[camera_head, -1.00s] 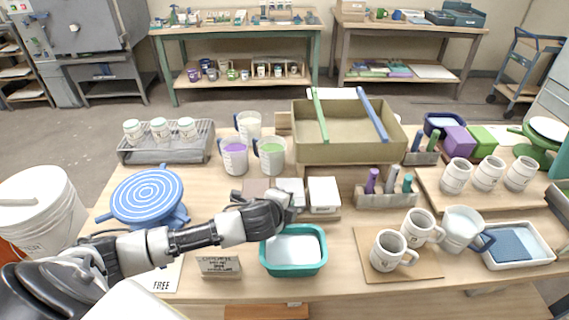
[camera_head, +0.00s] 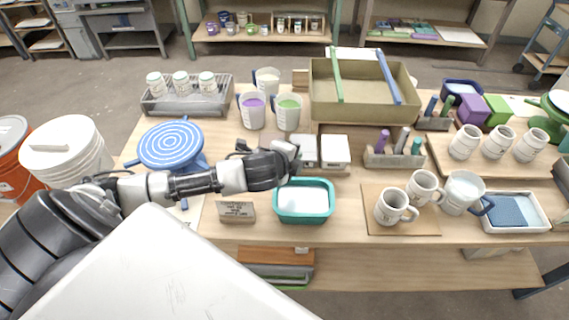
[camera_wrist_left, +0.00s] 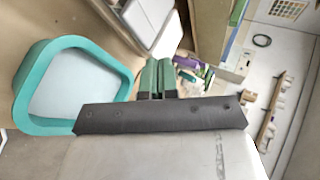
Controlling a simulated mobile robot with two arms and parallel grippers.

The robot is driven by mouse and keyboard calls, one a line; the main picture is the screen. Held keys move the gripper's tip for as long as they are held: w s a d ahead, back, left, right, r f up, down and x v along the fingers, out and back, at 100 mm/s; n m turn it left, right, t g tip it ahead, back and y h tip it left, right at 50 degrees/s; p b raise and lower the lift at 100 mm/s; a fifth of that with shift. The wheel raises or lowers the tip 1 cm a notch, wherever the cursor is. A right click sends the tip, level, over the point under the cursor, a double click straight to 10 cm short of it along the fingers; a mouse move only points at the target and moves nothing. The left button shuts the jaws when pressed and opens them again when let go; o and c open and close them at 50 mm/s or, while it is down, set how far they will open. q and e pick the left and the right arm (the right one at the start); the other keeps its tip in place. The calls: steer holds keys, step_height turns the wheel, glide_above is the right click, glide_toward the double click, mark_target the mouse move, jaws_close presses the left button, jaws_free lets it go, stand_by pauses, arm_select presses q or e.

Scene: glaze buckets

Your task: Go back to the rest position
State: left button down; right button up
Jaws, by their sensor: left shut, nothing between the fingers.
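My left arm reaches in from the left over the workbench (camera_head: 340,230). Its gripper (camera_head: 293,158) is shut and empty, just behind the teal basin (camera_head: 304,217) and beside the white-topped blocks (camera_head: 334,151). In the left wrist view the closed fingers (camera_wrist_left: 158,72) point away from the camera. The teal basin (camera_wrist_left: 30,82) shows to their left there, apart from the gripper. My right gripper is not in view.
A blue turntable (camera_head: 172,143) and a small sign (camera_head: 236,210) are near the left arm. A white bucket (camera_head: 68,148) stands at the left. Jugs (camera_head: 289,113) stand behind the gripper. Mugs (camera_head: 391,207) stand to the right. The bench strip before the basin is clear.

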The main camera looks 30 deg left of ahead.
arm_select(q)
steer(key=s+d+f+n+g, duration=0.25)
steer(key=s+n, duration=0.25)
steer(key=s, duration=0.3)
steer(key=s+d+f+n+g, duration=0.25)
steer(key=s+n, duration=0.25)
steer(key=s, duration=0.4)
steer(key=s+d+f+n+g, duration=0.1)
steer(key=s+d+n+g, duration=0.15)
steer(key=s+n, duration=0.4)
step_height(320, 180, down, 25)
steer(key=s+m+g, duration=0.2)
steer(key=s, duration=0.1)
steer(key=s+a+f+g, duration=0.1)
steer(key=s+a+f, duration=0.2)
steer(key=s+f, duration=1.2)
steer(key=shift+s+a+f+b, duration=0.2)
steer(key=shift+s+f+b, duration=0.15)
steer(key=shift+f, duration=0.25)
